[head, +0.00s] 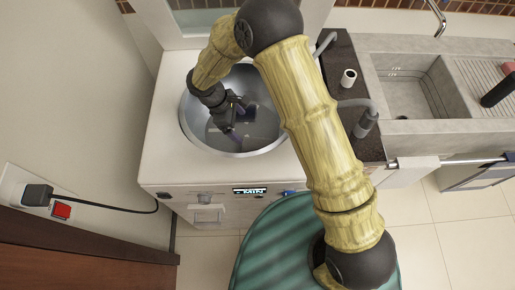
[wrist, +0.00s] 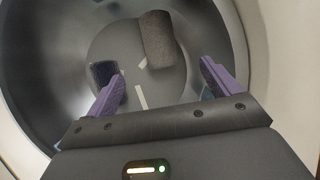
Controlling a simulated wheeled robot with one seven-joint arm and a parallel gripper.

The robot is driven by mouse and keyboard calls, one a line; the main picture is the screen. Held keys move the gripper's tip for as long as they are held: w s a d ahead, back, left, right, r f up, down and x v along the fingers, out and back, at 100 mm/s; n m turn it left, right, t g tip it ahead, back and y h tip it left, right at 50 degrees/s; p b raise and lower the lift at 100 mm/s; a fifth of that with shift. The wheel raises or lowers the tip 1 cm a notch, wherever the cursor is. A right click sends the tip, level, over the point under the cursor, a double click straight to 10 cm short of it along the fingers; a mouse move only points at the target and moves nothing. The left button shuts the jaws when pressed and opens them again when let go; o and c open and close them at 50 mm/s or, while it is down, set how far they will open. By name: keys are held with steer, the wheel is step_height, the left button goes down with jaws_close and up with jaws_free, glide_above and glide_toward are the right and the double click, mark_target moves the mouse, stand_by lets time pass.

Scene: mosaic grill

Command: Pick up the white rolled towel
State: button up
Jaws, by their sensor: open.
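My gripper (head: 240,120) reaches down into the round metal basin (head: 187,125) of the white machine. In the wrist view my gripper (wrist: 158,82) is open, its two purple fingers apart with nothing between them. A rough grey roll (wrist: 160,38) lies in the basin, just beyond the fingertips and nearer the right one. It is in shadow, so I cannot tell whether its cloth is white. In the head view my arm and gripper hide most of the basin floor. A small white roll (head: 348,78) with a dark end is on the dark counter to the right.
The basin wall (wrist: 228,30) curves close around the gripper. To the right are a dark counter strip (head: 340,52), grey pipes and a stone sink (head: 405,98). A black plug (head: 38,195) and red switch (head: 61,211) are on the left wall.

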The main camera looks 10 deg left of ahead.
mark_target(258, 146)
steer(key=p+x, duration=0.2)
steer(key=x, duration=0.9)
steer(key=shift+p, duration=0.3)
steer(key=shift+w+d+f, duration=0.1)
steer(key=shift+d+f, duration=0.1)
steer(key=shift+f, duration=0.3)
steer(key=shift+f, duration=0.1)
steer(key=x, duration=0.1)
steer(key=p+x, duration=0.1)
steer(key=x, duration=0.1)
steer(key=p+x, duration=0.1)
steer(key=x, duration=0.1)
steer(key=shift+w+a, duration=0.2)
steer(key=shift+a, duration=0.05)
steer(key=shift+f, duration=0.15)
steer(key=shift+f+b, duration=0.2)
steer(key=shift+b, duration=0.15)
steer(key=shift+c, duration=0.3)
steer(key=c, duration=1)
